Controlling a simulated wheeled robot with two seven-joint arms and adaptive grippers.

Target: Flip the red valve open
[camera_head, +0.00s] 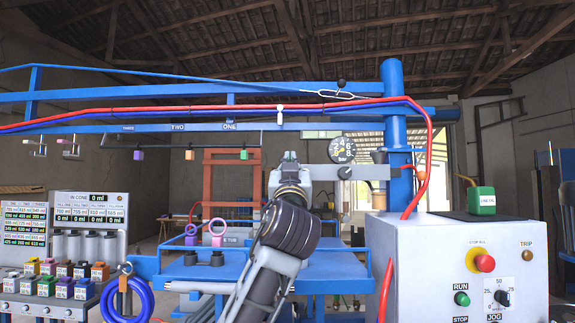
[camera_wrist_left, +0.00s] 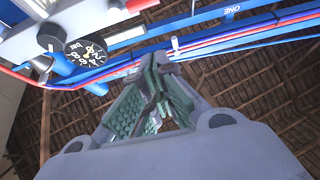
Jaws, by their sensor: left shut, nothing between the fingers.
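I cannot make out a distinct red valve handle. A red hose (camera_head: 190,109) runs along the blue beam, with a small white upright fitting (camera_head: 280,114) on that line; the fitting also shows in the left wrist view (camera_wrist_left: 175,44). My right gripper is not in view.
A grey control box (camera_head: 455,240) with a red stop button (camera_head: 485,263) stands at the right. A blue post (camera_head: 396,130) rises behind it. A dispensing panel (camera_head: 60,240) is at the left. A black-knobbed lever (camera_head: 342,86) sits above the beam.

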